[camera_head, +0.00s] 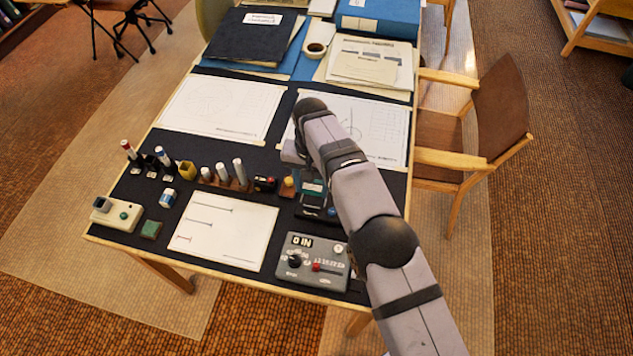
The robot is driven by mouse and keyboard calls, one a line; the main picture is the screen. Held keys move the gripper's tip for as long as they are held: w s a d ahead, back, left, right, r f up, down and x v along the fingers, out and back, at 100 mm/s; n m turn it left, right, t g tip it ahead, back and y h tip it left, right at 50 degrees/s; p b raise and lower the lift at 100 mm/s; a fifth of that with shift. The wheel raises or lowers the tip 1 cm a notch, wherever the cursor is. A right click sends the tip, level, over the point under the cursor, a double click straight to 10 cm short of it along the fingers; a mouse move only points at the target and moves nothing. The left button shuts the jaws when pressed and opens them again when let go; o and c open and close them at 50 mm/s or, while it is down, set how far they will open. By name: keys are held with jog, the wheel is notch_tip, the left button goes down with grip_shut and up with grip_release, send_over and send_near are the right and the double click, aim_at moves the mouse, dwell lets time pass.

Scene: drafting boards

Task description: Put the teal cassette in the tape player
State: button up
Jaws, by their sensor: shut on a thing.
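My gripper (306,172) is at the right of the table, pointing down, and partly hidden by my own wrist and arm. It is shut on the teal cassette (312,187), a small teal piece showing just below the wrist. A dark device (311,212), which looks like the tape player, lies directly below and in front of the cassette. My arm hides its right side. I cannot tell whether the cassette touches the player or is held just above it.
A grey control box (312,262) with a knob and red slider stands in front. Several upright markers (221,172) stand further left.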

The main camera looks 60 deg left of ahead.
aim_at(312, 194)
jog(key=shift+f+b, duration=1.05)
jog(key=shift+f, duration=1)
jog(key=shift+f+b, duration=0.6)
jog(key=shift+b, duration=0.3)
dwell(1.0)
